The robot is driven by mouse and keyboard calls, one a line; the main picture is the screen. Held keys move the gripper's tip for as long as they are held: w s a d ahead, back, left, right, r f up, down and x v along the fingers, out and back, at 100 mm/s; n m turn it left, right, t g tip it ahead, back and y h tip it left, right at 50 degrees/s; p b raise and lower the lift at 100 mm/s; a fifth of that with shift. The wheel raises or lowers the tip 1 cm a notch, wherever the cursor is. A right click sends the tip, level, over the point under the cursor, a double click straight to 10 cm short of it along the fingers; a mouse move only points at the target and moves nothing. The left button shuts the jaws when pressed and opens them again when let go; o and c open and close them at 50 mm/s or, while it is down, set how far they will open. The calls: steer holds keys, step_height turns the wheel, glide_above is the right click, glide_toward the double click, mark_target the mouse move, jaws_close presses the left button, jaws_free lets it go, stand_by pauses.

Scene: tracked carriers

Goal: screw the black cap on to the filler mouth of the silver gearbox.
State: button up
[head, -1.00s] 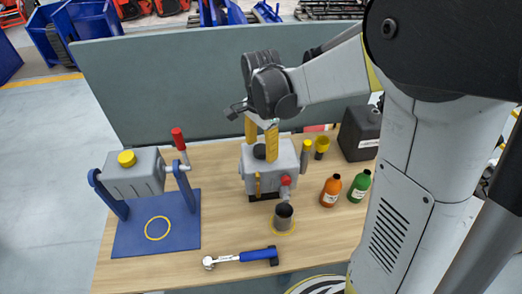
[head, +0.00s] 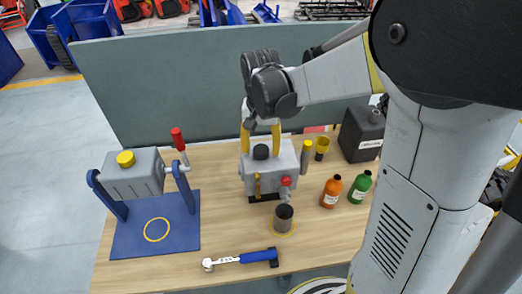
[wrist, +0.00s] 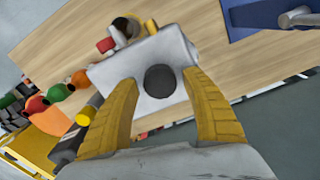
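The silver gearbox (head: 283,167) stands on the wooden table. The black cap (head: 261,152) sits on top of its housing and covers the filler mouth; how far it is screwed down I cannot tell. My gripper (head: 261,146) points down over the gearbox, with one yellow finger left and one right of the cap. In the wrist view the gripper (wrist: 157,84) is open, and the cap (wrist: 160,80) lies between the fingertips with gaps on both sides. The gearbox (wrist: 128,76) fills the space below the fingers.
A grey unit with a yellow cap (head: 126,159) hangs in a blue stand at left. A dark cup (head: 284,217) and a blue-handled ratchet (head: 241,257) lie in front. Orange (head: 331,190) and green (head: 360,186) bottles and a black canister (head: 361,135) stand at right. A grey panel (head: 170,85) rises behind.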

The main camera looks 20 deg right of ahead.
steer(key=c, duration=0.7)
steer(key=m, duration=0.7)
steer(key=shift+m, duration=1.4)
steer(key=m, duration=0.5)
steer(key=shift+b, duration=0.35)
steer(key=shift+c, duration=0.3)
steer(key=m, duration=0.4)
steer(key=shift+m, duration=0.4)
